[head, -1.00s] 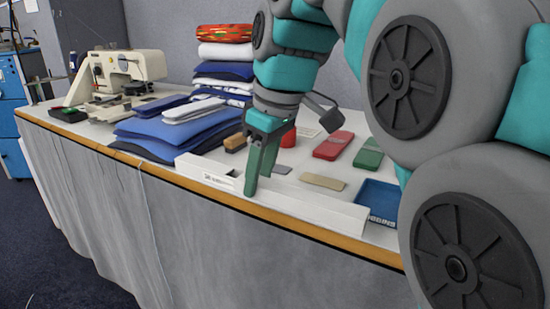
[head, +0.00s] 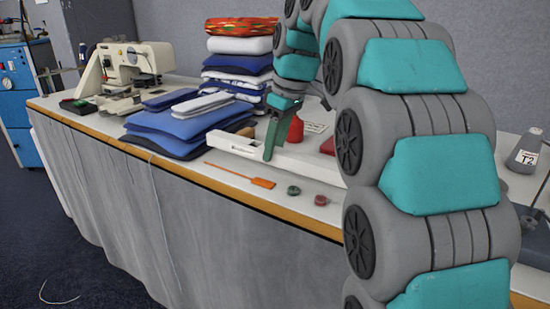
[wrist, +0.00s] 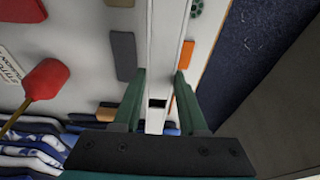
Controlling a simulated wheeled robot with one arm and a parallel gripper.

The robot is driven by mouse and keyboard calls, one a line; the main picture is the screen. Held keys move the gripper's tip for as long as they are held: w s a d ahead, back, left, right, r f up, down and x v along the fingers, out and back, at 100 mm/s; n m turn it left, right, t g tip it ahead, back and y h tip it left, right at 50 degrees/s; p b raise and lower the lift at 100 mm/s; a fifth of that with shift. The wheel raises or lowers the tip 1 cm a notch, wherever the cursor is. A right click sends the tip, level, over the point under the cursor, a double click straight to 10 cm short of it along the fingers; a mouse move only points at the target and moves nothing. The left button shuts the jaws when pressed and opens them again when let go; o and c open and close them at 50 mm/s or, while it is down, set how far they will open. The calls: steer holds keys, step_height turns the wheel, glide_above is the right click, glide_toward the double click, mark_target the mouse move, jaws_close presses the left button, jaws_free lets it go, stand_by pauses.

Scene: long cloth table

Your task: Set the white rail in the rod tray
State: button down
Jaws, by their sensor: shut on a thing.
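The white rail (head: 310,168) is a long, straight bar with a dark slot near its left end. It lies lengthwise along the table, back from the front edge. My gripper (head: 270,155) is shut on the rail, with one dark green finger in front of it. In the wrist view the rail (wrist: 166,45) runs between the two fingers (wrist: 160,75). Its right part is hidden behind my arm in the head view. I cannot tell whether it touches the table. No rod tray can be made out.
An orange strip (head: 243,177), a green disc (head: 294,190) and a red disc (head: 321,200) lie near the front edge. Blue pads (head: 187,125) and a folded stack (head: 238,65) stand left. A red object (head: 296,130) is behind the rail. A labelled grey cone (head: 527,150) stands right.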

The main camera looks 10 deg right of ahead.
mark_target(278, 150)
steer(key=shift+d+x, duration=0.15)
steer(key=shift+x, duration=0.75)
steer(key=shift+d+x, duration=0.15)
steer(key=shift+x, duration=0.7)
steer(key=shift+s+f, duration=0.15)
steer(key=shift+f, duration=0.05)
steer(key=shift+c, duration=2.2)
jaws_free()
